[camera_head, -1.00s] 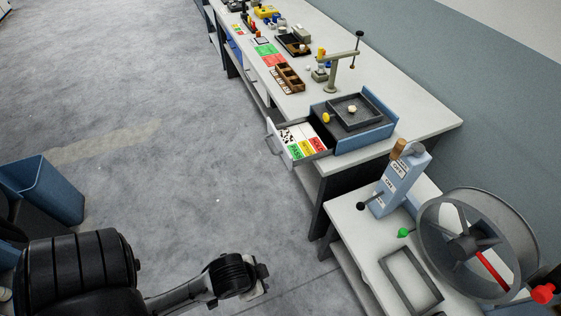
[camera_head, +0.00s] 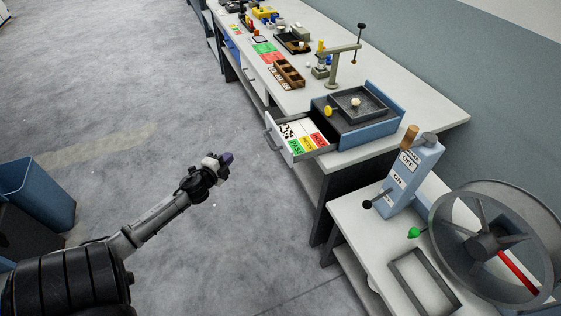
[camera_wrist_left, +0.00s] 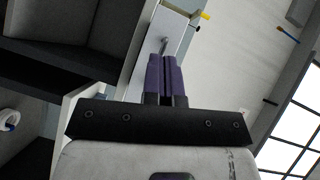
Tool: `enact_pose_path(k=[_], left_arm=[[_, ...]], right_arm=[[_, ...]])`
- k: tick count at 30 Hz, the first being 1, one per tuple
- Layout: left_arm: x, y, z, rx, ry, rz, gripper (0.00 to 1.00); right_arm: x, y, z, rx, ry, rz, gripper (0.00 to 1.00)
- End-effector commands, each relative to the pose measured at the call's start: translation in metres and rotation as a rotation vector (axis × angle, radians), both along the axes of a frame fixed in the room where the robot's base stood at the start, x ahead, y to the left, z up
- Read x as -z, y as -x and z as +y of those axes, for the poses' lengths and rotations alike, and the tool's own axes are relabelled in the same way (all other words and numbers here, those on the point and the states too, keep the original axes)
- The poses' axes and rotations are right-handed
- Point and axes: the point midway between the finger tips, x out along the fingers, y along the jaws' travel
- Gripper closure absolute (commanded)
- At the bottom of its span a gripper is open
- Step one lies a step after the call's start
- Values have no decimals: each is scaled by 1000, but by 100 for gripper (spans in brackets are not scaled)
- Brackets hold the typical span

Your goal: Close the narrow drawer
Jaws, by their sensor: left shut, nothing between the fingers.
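A white drawer (camera_head: 281,144) with a grey handle (camera_head: 268,141) stands pulled out of the blue-sided unit (camera_head: 372,131) on the long bench. Cards in red, yellow and green and a black-and-white patterned piece lie inside it. My left gripper (camera_head: 224,159) is in front of the drawer, to its left in the head view, apart from the handle. Its purple fingers (camera_wrist_left: 166,75) are shut with nothing between them. In the left wrist view the fingers point toward a pale panel with a grey handle (camera_wrist_left: 164,45), seemingly the drawer front. My right gripper is out of view.
The long bench (camera_head: 425,121) carries a dark tray, a wooden box (camera_head: 288,74) and small parts. A nearer table holds a blue switch box (camera_head: 409,180), a grey frame and a large wheel (camera_head: 490,240). A blue bin (camera_head: 35,200) stands left. The floor before the drawer is clear.

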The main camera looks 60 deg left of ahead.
Motion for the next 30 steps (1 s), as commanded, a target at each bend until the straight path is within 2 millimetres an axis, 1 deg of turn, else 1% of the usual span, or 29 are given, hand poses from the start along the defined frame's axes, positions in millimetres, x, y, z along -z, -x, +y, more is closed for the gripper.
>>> enact_pose_path(k=[3,6,9,12,17,20,23,30], left_arm=[[4,-7,-23,213,-79,-12,100],[2,-11,-47,378,-129,-34,100],[-2,-12,-68,512,-164,-60,100],[-5,-11,-83,603,-185,-83,100],[-8,-12,-96,676,-200,-105,100],[-8,-19,-98,683,-213,-107,100],[-9,-32,-101,684,-214,-109,100],[-9,-77,-110,681,-214,-108,100]], right_arm=[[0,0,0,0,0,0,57],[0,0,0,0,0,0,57],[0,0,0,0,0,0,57],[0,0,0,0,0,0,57],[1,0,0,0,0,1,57],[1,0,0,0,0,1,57],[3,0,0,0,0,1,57],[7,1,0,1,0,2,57]])
